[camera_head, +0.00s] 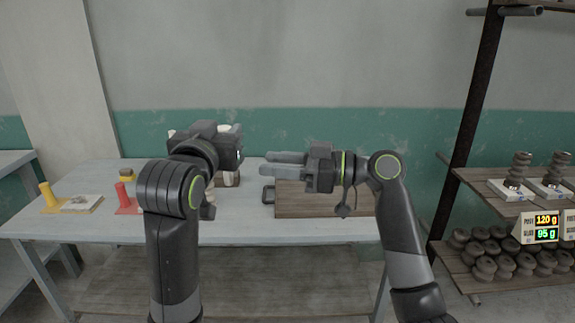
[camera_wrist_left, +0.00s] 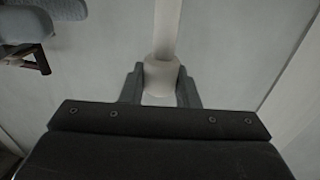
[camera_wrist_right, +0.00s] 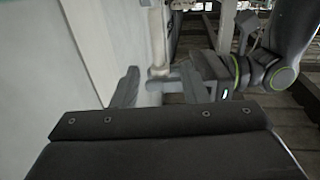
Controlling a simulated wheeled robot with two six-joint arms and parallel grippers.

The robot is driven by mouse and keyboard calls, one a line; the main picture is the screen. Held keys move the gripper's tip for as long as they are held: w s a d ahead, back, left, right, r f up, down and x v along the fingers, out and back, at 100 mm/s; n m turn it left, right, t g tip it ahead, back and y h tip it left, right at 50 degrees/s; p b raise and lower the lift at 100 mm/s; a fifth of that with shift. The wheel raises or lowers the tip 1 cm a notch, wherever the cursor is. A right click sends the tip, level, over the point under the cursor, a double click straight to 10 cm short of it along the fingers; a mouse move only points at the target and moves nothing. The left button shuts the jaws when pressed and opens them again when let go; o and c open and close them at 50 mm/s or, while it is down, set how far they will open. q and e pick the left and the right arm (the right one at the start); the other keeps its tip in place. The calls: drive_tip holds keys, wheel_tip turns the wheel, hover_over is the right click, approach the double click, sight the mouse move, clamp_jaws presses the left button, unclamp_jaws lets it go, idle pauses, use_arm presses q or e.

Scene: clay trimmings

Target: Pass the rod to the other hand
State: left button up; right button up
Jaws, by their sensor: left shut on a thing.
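My left gripper (camera_wrist_left: 160,88) is shut on the thicker pale collar of the rod (camera_wrist_left: 167,30). The thinner shaft runs away from the jaws in the left wrist view. In the head view my left gripper (camera_head: 222,150) faces away and hides much of the rod; a pale end (camera_head: 225,128) shows above it. My right gripper (camera_head: 270,162) is open, its fingers pointing left toward my left gripper, with a gap between. In the right wrist view the rod (camera_wrist_right: 157,35) shows beyond and between the open fingers of my right gripper (camera_wrist_right: 160,88), not gripped.
A grey table (camera_head: 130,222) stands below both grippers. A brown board (camera_head: 310,205) and a small dark item (camera_head: 268,194) lie at its right. A red item (camera_head: 124,196) and a yellow item (camera_head: 48,196) are at its left. A shelf rack (camera_head: 500,190) stands far right.

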hover_over(228, 185)
drive_tip(key=shift+w+a, duration=0.1)
drive_tip(key=shift+w, duration=0.25)
drive_tip(key=shift+c, duration=0.4)
clamp_jaws()
use_arm(q)
drive_tip(key=o, duration=1.1)
drive_tip(key=shift+c, duration=0.2)
